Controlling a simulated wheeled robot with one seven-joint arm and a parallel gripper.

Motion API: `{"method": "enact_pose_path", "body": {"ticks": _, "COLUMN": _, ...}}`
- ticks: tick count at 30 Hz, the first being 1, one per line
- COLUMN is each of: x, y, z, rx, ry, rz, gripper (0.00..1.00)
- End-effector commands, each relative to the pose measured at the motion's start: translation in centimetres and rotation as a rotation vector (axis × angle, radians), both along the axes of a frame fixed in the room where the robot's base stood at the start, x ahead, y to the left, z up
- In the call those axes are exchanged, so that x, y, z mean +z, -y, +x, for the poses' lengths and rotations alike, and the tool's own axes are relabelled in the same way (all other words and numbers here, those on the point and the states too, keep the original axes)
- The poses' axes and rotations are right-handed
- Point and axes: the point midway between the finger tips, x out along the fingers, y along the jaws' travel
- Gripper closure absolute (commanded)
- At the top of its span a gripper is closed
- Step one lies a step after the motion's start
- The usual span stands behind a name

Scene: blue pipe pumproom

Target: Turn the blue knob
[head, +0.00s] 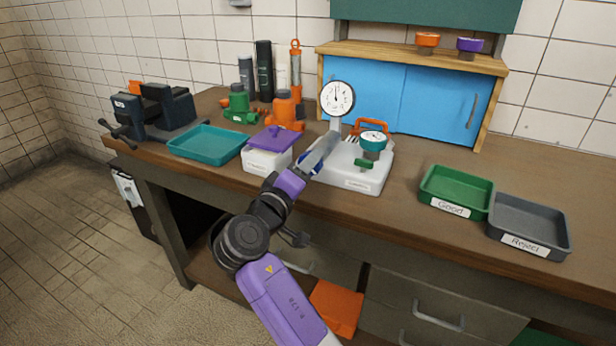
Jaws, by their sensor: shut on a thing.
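A white plate or base (362,181) stands on the wooden bench and carries a dial gauge (337,98) on a grey stem. Something blue, probably the blue knob (309,164), shows at the left edge of the base, beside my gripper. My gripper (324,148) reaches over the left part of the base, below the gauge, and is shut on the blue knob as far as I can tell. Its fingertips and most of the knob are hidden or too small to make out.
A white box with a purple lid (268,161) stands close left of my arm. Beyond are a teal tray (206,142), a vise (155,108) and orange and green fittings. Green (457,190) and grey (529,227) trays stand right. Bench between base and green tray is clear.

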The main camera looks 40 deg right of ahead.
Motion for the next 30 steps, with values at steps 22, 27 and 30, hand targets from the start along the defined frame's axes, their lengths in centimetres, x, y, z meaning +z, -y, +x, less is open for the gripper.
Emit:
{"method": "enact_pose_path", "body": {"ticks": 22, "x": -0.25, "y": -0.01, "z": -0.05, "rx": -0.002, "ry": 0.089, "rz": 0.037, "gripper": 0.93}}
{"method": "enact_pose_path", "body": {"ticks": 27, "x": -0.2, "y": -0.01, "z": -0.02, "rx": -0.001, "ry": 0.089, "rz": 0.037, "gripper": 0.31}}
{"method": "enact_pose_path", "body": {"ticks": 30, "x": -0.15, "y": -0.01, "z": -0.01, "rx": -0.001, "ry": 0.089, "rz": 0.035, "gripper": 0.31}}
